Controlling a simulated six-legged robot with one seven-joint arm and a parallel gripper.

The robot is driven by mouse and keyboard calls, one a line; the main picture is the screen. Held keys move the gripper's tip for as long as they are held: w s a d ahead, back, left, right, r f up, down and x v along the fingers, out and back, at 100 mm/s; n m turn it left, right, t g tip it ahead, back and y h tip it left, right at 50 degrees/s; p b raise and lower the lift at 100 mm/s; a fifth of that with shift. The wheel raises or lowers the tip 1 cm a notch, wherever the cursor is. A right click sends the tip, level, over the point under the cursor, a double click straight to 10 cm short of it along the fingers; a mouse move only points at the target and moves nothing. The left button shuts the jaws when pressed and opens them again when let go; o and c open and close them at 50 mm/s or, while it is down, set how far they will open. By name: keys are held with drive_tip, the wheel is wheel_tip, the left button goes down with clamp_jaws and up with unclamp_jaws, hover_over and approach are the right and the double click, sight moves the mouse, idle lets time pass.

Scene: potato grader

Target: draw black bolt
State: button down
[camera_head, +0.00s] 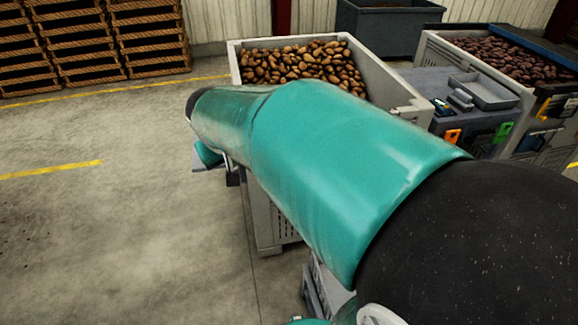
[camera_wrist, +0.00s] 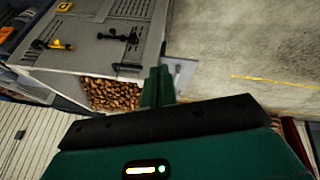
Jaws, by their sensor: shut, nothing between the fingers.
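A black bolt (camera_wrist: 122,36) is mounted on the grey crate front (camera_wrist: 95,58) in the upper part of the wrist view. I cannot make out the bolt in the head view. My gripper (camera_wrist: 157,72) points up in the wrist view, its green fingers together and empty. The fingertips appear below and right of the bolt, apart from it. In the head view my teal arm crosses the middle and hides part of the scene; the fingers cannot be made out there.
A yellow latch (camera_wrist: 48,44) sits left of the bolt. In the head view a crate of brown potatoes (camera_head: 238,66) stands behind my arm. A grey bench (camera_head: 459,128) with trays and a crate of dark red potatoes (camera_head: 428,48) are at right. Open floor (camera_head: 110,230) is at left.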

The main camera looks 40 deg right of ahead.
drive_tip(key=w+d+f+m+g+h, duration=0.1)
drive_tip(key=w+d+f, duration=0.5)
drive_tip(key=d+f, duration=0.4)
drive_tip(key=w+d+f+m+g+h, duration=0.1)
drive_tip(key=w+d+f, duration=0.65)
drive_tip(key=d, duration=0.35)
drive_tip(key=s+d+x, duration=0.1)
drive_tip(key=s+x, duration=0.1)
drive_tip(key=x, duration=1.1)
drive_tip(key=shift+s+d+m, duration=0.2)
drive_tip(key=shift+d+m, duration=0.1)
drive_tip(key=shift+d, duration=0.15)
drive_tip(key=shift+f, duration=0.15)
drive_tip(key=s+d+x, duration=0.2)
drive_tip(key=x, duration=1)
drive_tip(key=shift+d, duration=0.15)
drive_tip(key=shift+w, duration=0.15)
